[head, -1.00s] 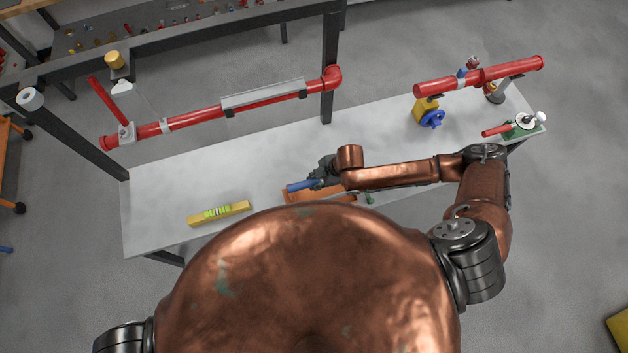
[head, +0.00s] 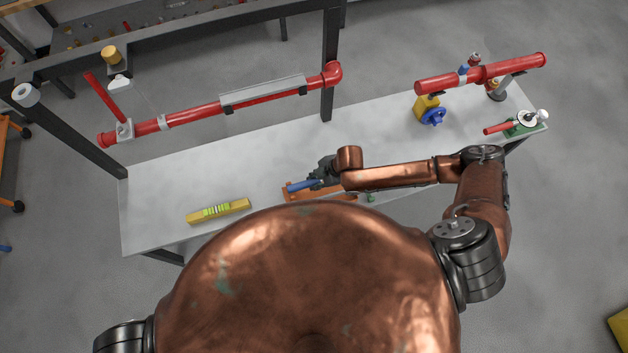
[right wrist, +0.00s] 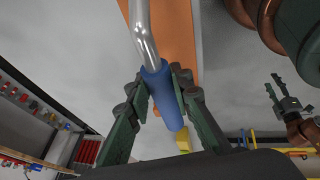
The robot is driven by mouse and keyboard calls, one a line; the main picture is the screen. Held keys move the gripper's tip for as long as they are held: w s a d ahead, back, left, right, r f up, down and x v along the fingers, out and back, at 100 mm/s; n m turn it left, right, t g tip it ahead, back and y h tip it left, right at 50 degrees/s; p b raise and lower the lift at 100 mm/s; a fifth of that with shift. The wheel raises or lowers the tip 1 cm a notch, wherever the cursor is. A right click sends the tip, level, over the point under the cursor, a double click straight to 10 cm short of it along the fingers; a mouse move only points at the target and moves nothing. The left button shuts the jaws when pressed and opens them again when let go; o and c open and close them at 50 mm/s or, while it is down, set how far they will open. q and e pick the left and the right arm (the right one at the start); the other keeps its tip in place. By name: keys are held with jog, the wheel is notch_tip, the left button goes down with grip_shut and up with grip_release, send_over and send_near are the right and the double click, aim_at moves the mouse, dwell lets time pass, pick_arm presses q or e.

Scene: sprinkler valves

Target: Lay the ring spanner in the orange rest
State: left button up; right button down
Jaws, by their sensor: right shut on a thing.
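The ring spanner has a blue handle (head: 303,186) and a bent steel shank, which shows in the right wrist view (right wrist: 144,35). My right gripper (head: 316,181) is shut on the blue handle, with a finger on each side in the right wrist view (right wrist: 160,95). The orange rest (head: 291,195) lies on the bench under the spanner, partly hidden by my gripper and body. It shows behind the shank in the right wrist view (right wrist: 182,35). I cannot tell whether spanner and rest touch. The ring end is out of view. My left gripper (right wrist: 275,88) looks open and empty.
A yellow level (head: 218,211) lies on the grey bench (head: 165,190) to the left. Red pipes (head: 230,108) run along the back. A yellow valve with a blue wheel (head: 431,115) and a green-based valve (head: 522,124) stand right. The bench middle is clear.

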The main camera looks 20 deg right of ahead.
jog(key=shift+f, duration=0.15)
jog(key=c, duration=1.6)
grip_release()
jog(key=v, duration=1.2)
